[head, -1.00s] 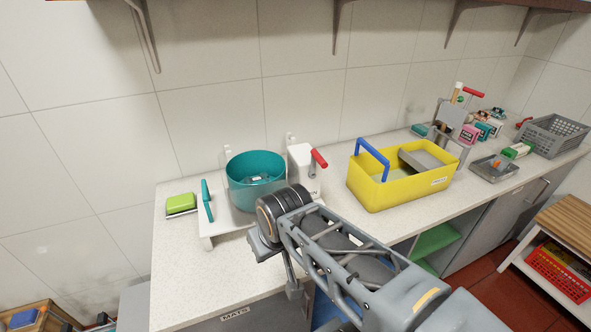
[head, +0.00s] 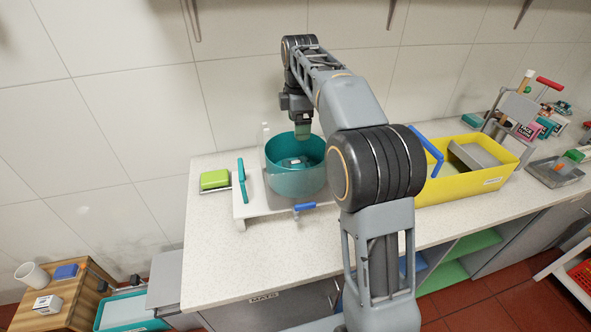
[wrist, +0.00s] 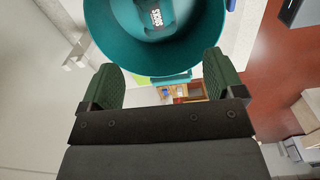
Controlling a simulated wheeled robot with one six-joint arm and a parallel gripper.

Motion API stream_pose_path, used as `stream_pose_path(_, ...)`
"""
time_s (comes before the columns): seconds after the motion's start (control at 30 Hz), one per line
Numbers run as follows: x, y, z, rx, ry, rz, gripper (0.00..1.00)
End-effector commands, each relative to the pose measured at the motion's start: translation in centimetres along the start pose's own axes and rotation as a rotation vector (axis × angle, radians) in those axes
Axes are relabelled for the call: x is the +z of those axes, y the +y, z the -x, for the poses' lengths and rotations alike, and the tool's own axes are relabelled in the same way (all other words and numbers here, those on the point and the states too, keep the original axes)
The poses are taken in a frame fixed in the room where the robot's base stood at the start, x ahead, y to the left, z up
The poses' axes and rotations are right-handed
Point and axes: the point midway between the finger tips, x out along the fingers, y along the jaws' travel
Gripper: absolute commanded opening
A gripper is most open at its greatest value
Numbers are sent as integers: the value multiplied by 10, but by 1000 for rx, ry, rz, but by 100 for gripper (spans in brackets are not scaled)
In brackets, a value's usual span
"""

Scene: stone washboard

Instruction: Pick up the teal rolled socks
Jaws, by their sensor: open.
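The teal rolled socks (wrist: 155,17) lie inside a round teal bowl (head: 296,183), with a white "SOCKS" label facing up; they also show small in the head view (head: 292,162). The bowl's rim (wrist: 158,70) crosses the top of the wrist view. My gripper (head: 303,131) hangs pointing down over the back of the bowl. In the wrist view its two green fingers (wrist: 163,75) are wide apart with nothing between them. The socks are beyond the fingertips and apart from them.
The bowl sits on a white stand (head: 247,208) with a blue handle (head: 305,207) in front. A teal handle (head: 242,182) and a green sponge (head: 215,180) are to its left. A yellow tub (head: 470,187) is to the right. The counter's front left is clear.

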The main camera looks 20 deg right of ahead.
Motion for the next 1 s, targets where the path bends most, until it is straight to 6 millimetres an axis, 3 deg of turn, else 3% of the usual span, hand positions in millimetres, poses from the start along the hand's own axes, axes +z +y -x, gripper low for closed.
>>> stream_pose_path(0.5,-3,8,-75,-17,0,73,87)
stream_pose_path(0.77,-3,7,-90,-16,0,72,87)
stream_pose_path(1.0,-5,7,-119,-19,0,72,87)
